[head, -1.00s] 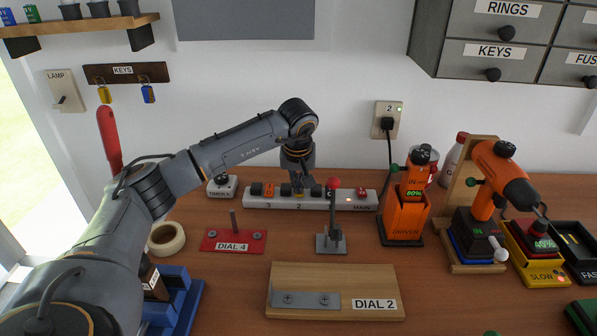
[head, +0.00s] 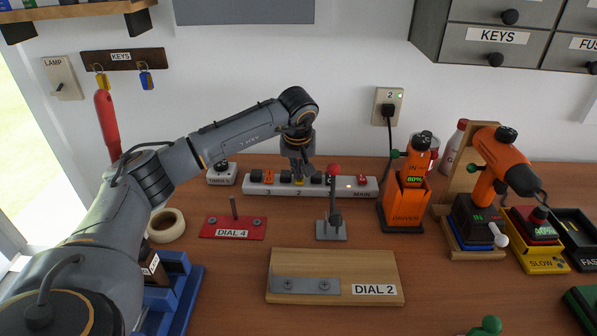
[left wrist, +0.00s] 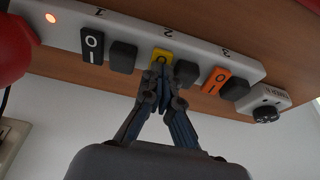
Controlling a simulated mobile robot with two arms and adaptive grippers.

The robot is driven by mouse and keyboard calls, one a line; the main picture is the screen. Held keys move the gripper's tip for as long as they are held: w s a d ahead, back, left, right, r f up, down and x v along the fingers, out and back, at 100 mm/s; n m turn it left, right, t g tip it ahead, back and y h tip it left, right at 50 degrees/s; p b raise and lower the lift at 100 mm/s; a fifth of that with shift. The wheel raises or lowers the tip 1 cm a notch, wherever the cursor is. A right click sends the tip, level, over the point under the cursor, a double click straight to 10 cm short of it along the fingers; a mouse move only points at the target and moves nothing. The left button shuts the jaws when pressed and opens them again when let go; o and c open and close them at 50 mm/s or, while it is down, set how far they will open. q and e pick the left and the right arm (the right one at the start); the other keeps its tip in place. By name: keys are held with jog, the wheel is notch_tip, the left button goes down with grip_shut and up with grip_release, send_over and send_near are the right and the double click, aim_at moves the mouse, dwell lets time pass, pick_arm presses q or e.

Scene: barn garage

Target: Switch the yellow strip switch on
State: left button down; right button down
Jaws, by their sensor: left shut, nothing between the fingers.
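The yellow strip switch (head: 299,182) sits at position 2 on the white power strip (head: 336,190) against the back wall. In the left wrist view the yellow switch (left wrist: 162,53) shows an "O" mark on its visible face; its near half is hidden behind my fingertips. My left gripper (head: 300,172) is shut and empty, its tips (left wrist: 160,68) touching or just over the yellow switch; I cannot tell which. A black switch (left wrist: 92,44) is at position 1 and an orange switch (left wrist: 216,80) at position 3. My right gripper is out of view.
Black plugs or covers (left wrist: 122,57) stand between the switches. A red-knobbed lever (head: 333,200) stands just in front of the strip. A timer (head: 222,174) is left of it. The red MAIN switch (head: 362,180) has a lit lamp beside it.

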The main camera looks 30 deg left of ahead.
pick_arm(q)
jog(key=shift+w+a+r, duration=0.15)
jog(key=shift+w+r, duration=0.05)
jog(key=shift+w, duration=0.1)
jog(key=shift+s+r, duration=0.1)
jog(key=shift+r, duration=0.2)
jog(key=v, duration=1.1)
jog(key=shift+s+r, duration=0.1)
